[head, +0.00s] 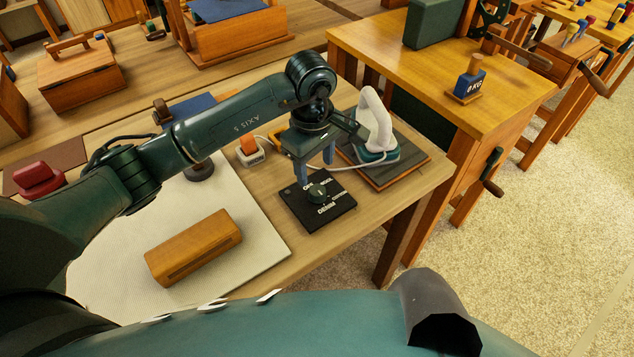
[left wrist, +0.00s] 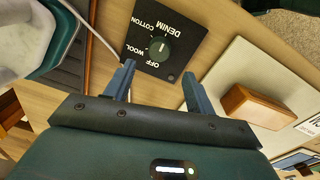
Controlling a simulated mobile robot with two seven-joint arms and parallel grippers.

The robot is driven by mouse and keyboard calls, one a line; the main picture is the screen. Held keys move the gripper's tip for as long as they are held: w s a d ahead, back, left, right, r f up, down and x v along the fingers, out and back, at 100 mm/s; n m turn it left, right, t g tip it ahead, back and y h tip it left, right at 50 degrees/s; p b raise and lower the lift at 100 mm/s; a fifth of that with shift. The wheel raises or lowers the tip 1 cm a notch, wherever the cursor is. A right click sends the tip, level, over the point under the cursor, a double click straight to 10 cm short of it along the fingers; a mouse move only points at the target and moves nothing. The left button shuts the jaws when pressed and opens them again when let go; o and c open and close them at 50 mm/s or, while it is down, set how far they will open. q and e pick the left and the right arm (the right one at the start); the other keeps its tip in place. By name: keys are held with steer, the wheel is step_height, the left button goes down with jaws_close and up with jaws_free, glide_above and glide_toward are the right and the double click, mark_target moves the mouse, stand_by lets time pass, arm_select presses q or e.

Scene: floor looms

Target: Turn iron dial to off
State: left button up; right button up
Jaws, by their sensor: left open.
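The iron dial (head: 318,192) is a round dark green knob on a black square plate (head: 330,216) lying flat on the table. The left wrist view shows the dial (left wrist: 157,48) with OFF, WOOL, COTTON and DENIM printed around it. A short white mark shows on the knob; I cannot tell surely which word it points to. My left gripper (head: 316,172) hangs just above the plate, fingers pointing down. In the left wrist view its two blue fingers (left wrist: 159,73) are apart, with nothing between them. The iron (head: 378,148), teal with a pale handle, stands behind.
The iron sits on a dark board (head: 412,166), its pale cord running beside the plate. A wooden block (head: 195,246) lies on the white mat (head: 258,228). An orange switch (head: 249,147) is behind my wrist. The table's right edge is close, with another wooden bench (head: 400,65) beyond.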

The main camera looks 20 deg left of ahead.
mark_target(317, 189)
arm_select(q)
steer(key=f, duration=0.7)
steer(key=shift+w+d+f, duration=0.15)
steer(key=shift+w, duration=0.05)
steer(key=shift+c, duration=0.4)
steer(key=c, duration=0.9)
